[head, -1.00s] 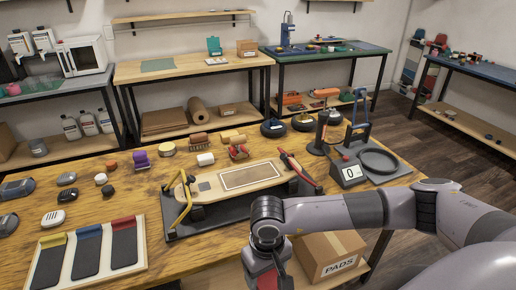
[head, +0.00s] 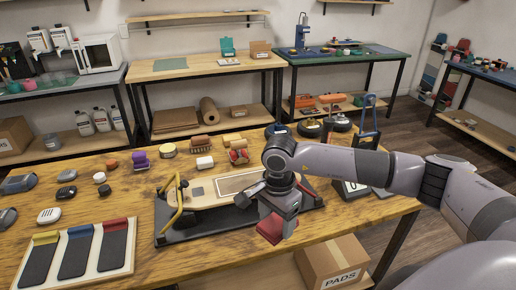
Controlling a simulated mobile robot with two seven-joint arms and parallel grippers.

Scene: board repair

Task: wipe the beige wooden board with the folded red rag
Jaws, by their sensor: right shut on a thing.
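The beige wooden board (head: 208,195) lies in a black holder (head: 200,232) on the wooden table, with a yellow clamp arm (head: 171,205) at its left. My right gripper (head: 274,218) is shut on the folded red rag (head: 270,229). It holds the rag at the front right of the board, over the near edge of the holder. My right arm hides the board's right end. I cannot tell whether the rag touches anything. My left gripper is not in view.
A tray with dark pads (head: 125,262) lies at the front left. Small items, such as a white roll (head: 205,162) and a purple brush (head: 140,160), stand behind the board. A cardboard box (head: 335,262) sits below.

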